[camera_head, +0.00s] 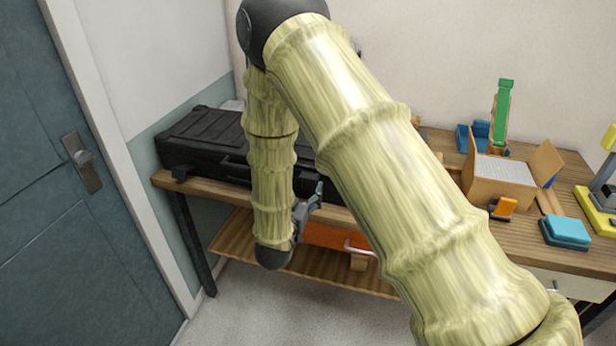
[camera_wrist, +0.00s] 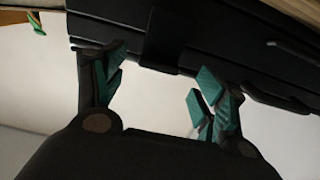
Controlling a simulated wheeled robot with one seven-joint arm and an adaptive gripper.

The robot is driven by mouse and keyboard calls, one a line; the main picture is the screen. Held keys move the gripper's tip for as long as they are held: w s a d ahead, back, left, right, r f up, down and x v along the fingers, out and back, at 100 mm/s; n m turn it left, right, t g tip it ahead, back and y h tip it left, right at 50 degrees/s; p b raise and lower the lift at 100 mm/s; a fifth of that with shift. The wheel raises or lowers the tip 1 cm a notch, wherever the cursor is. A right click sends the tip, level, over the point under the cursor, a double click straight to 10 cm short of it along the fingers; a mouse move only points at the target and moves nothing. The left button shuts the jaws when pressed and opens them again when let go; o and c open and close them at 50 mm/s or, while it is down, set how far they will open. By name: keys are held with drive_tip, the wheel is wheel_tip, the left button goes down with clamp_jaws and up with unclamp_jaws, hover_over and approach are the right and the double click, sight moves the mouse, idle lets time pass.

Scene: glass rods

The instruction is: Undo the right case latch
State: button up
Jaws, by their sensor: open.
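A black case (camera_head: 205,140) lies closed on the wooden table (camera_head: 425,225), at its left end. A small dark latch (camera_head: 181,173) shows at the left of the case's front. The right latch is hidden behind my arm in the head view. My gripper (camera_head: 314,200) is in front of the table's front edge, near the case's right part. In the wrist view my gripper (camera_wrist: 158,88) is open, with teal pads on both fingers and nothing between them. The case (camera_wrist: 225,45) spans the top there, just beyond the fingertips. A darker raised block (camera_wrist: 160,38) on it, possibly the latch, faces the gap.
An orange box (camera_head: 335,238) with a handle sits on the shelf below. At the right of the table are an open cardboard box (camera_head: 500,180), a teal block (camera_head: 565,231) and a yellow stand (camera_head: 595,210). A grey-blue door (camera_head: 60,200) stands at the left.

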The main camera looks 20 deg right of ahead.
sight(308, 181)
drive_tip(key=shift+p+x, duration=0.6)
drive_tip(key=shift+x, duration=1.95)
drive_tip(key=c, duration=1.4)
drive_tip(key=shift+f, duration=0.1)
drive_tip(key=shift+c, duration=0.2)
